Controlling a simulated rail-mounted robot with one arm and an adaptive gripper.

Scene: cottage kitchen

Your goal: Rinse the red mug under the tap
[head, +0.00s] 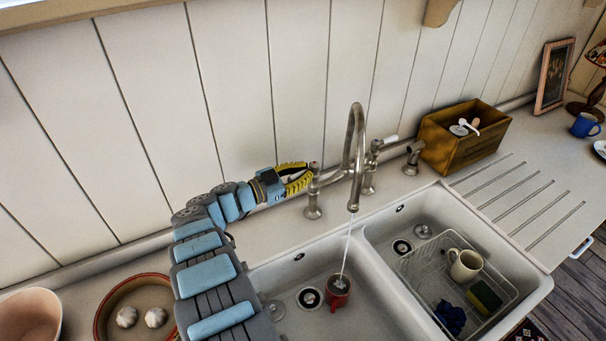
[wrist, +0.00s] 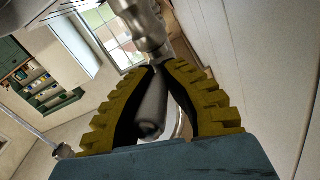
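The red mug (head: 338,291) stands in the left sink basin (head: 373,298). A thin stream of water (head: 346,248) runs from the curved metal tap (head: 354,150) down into its mouth. My gripper (head: 309,175) is at the left side of the tap, above the counter behind the sink. In the wrist view, its yellow fingers (wrist: 166,67) close in around a grey tap lever (wrist: 152,108), with their tips close together at its metal neck. The exact contact at the tips is hard to see.
A garlic bowl (head: 103,318) is at left. The ridged drainer (head: 520,205) is clear.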

